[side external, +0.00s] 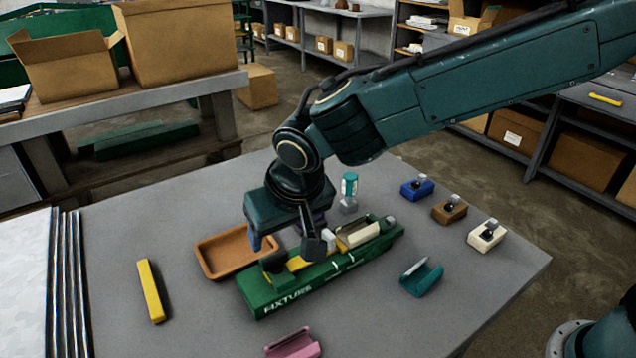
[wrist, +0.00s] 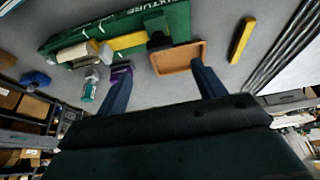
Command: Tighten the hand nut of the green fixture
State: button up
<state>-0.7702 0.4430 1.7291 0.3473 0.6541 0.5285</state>
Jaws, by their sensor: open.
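The green fixture (side external: 335,277) lies on the grey table, with a yellow piece and a cream trough-shaped part (side external: 357,235) on it. A dark knob (side external: 273,262) stands at its lettered end and a grey round piece (side external: 390,222) at the other; I cannot tell for certain which is the hand nut. In the wrist view the fixture (wrist: 178,24) crosses the top, with the dark knob (wrist: 158,41) on its near side. My gripper (side external: 284,246) is open and empty, pointing down above the fixture's near half; its fingers (wrist: 163,68) stand wide apart in the wrist view.
An orange-brown tray (side external: 207,267) sits left, behind the fixture. A yellow bar (side external: 150,291), pink channel (side external: 292,344) and teal channel (side external: 421,279) lie around it. Blue (side external: 417,188), brown (side external: 449,210) and cream (side external: 485,234) blocks stand right. A teal-and-white item (side external: 349,186) stands behind.

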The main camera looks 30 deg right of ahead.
jog(key=v, duration=0.3)
jog(key=shift+r, duration=0.1)
dwell(0.3)
jog(key=s+d+r, duration=0.3)
jog(key=d+r, duration=0.1)
jog(key=d, duration=0.6)
jog(key=s+d+r, duration=0.4)
jog(key=d+r, duration=0.1)
jog(key=d, duration=0.5)
jog(key=s+d+f, duration=0.1)
jog(key=s+d, duration=0.4)
jog(key=s, duration=0.3)
jog(key=s+d+f+t, duration=0.1)
jog(key=s+d, duration=0.4)
jog(key=s, duration=0.3)
